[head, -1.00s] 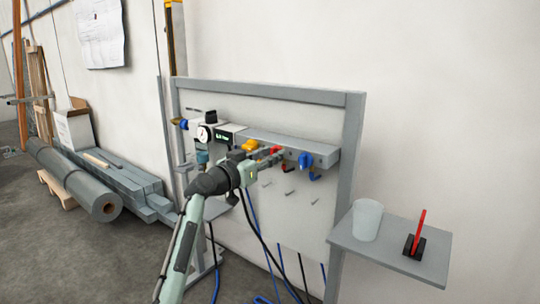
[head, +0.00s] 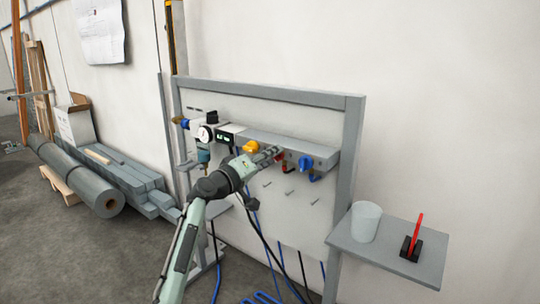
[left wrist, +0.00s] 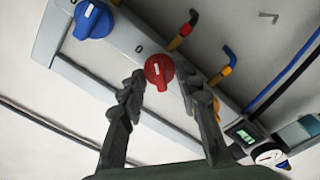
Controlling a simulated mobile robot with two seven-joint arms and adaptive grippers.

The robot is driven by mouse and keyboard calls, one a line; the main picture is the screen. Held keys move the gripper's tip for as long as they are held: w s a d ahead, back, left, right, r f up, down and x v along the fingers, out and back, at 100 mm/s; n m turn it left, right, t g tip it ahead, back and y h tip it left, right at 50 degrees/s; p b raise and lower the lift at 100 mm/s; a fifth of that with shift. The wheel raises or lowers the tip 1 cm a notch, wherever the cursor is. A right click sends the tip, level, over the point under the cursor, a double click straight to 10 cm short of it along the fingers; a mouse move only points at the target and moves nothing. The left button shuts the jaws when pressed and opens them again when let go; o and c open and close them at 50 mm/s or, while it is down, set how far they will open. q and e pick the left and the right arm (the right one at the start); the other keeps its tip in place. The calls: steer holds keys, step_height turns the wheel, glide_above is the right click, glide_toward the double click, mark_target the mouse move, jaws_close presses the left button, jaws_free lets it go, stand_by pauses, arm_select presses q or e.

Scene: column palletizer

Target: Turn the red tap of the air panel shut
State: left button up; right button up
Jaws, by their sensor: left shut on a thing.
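The red tap (left wrist: 160,70) of the air panel (head: 255,142) is a round knob with a short white mark, on the grey rail between a yellow tap (head: 251,146) and a blue tap (head: 306,162). My left gripper (head: 274,154) reaches it from the front left. In the left wrist view, the gripper's two fingers (left wrist: 162,88) stand on either side of the red tap, shut on it. In the head view the fingers hide most of the red tap. The blue tap also shows in the left wrist view (left wrist: 93,20). My right gripper is out of view.
A gauge (head: 205,133) and a small display (head: 224,138) sit on the panel's left. Colored elbows, pegs and hoses hang below the rail. At the right, a shelf (head: 385,262) holds a white cup (head: 366,221) and a red piece (head: 417,232) in a black block.

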arm_select(q)
steer(key=shift+f+n, duration=0.15)
steer(key=shift+n, duration=3.45)
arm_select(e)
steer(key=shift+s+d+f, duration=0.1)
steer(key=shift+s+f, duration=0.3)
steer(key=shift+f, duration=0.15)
arm_select(q)
steer(key=o, duration=1.1)
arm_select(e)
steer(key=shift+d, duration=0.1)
arm_select(q)
steer(key=v, duration=1.2)
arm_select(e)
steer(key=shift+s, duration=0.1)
